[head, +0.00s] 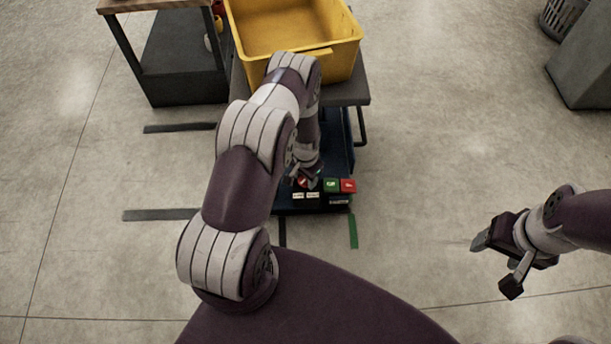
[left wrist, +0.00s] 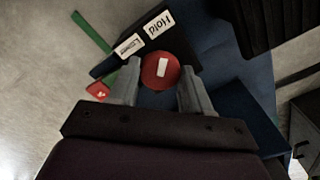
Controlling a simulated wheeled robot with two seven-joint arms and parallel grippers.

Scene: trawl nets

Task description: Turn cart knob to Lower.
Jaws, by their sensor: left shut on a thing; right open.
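The cart knob (left wrist: 160,71) is round and red with a white bar, in the left wrist view. The bar's upper end points roughly toward the "Hold" label (left wrist: 158,24). The "Lower" label (left wrist: 129,45) is left of that. My left gripper (left wrist: 159,87) has one finger on each side of the knob and is shut on it; it also shows in the head view (head: 306,178), reaching down over the cart's control panel and largely covering the knob. My right gripper (head: 495,264) is open and empty, over the floor at the right.
The cart carries a yellow bin (head: 290,30) on its dark top (head: 345,92). A green button (head: 331,184) and a red button (head: 348,185) sit beside the knob. A dark table (head: 185,55) stands at left, a grey block (head: 585,65) at far right. The floor between is clear.

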